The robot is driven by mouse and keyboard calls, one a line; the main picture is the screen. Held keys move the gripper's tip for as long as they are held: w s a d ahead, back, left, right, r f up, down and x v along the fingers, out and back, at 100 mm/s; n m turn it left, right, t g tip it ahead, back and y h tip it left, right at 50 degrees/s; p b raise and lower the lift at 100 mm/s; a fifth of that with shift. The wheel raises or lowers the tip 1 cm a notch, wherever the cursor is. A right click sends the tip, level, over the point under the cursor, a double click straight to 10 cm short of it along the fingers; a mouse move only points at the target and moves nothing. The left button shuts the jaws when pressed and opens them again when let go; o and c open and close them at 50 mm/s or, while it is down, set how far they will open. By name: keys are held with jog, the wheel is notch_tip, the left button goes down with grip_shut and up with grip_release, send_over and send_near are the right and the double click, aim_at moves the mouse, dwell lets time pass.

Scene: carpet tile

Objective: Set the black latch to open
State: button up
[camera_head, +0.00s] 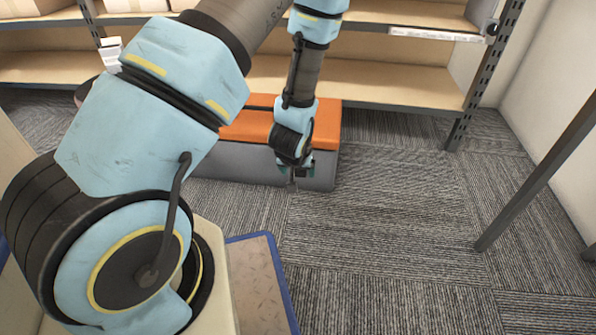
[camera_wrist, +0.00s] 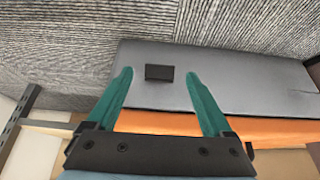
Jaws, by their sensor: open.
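The black latch (camera_wrist: 159,72) is a small dark rectangular piece on the grey front of a box with an orange lid. It shows in the wrist view, between and slightly beyond my fingertips. My gripper (camera_wrist: 158,75) is open, with its two green fingers spread on either side of the latch, and nothing is held. In the head view my gripper (camera_head: 298,178) hangs in front of the grey box (camera_head: 235,160), and the latch is hidden there or too small to tell. The orange lid (camera_head: 325,125) lies flat on top of the box.
A wooden shelf unit (camera_head: 370,75) with dark metal posts (camera_head: 478,80) stands behind the box. Open carpet (camera_head: 390,220) lies in front and to the right. A dark slanted post (camera_head: 540,175) stands at the right near the white wall.

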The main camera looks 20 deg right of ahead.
jog(key=p+v, duration=0.3)
jog(key=v, duration=0.5)
jog(key=shift+s+r, duration=0.15)
jog(key=shift+r, duration=0.1)
jog(key=shift+a, duration=0.1)
jog(key=s+a+r+n+g+y+p, duration=0.15)
jog(key=a+r+p, duration=0.25)
jog(key=a+r, duration=0.85)
jog(key=s+a+r+n+g+y+p, duration=0.1)
jog(key=a+r+n+g+p, duration=0.15)
jog(key=a+r, duration=1.05)
jog(key=d+r+p, duration=0.3)
jog(key=r+p, duration=3.5)
jog(key=r, duration=0.2)
jog(key=shift+r+p, duration=0.25)
jog(key=shift+p, duration=0.15)
jog(key=shift+w+d, duration=0.1)
jog(key=shift+c, duration=0.2)
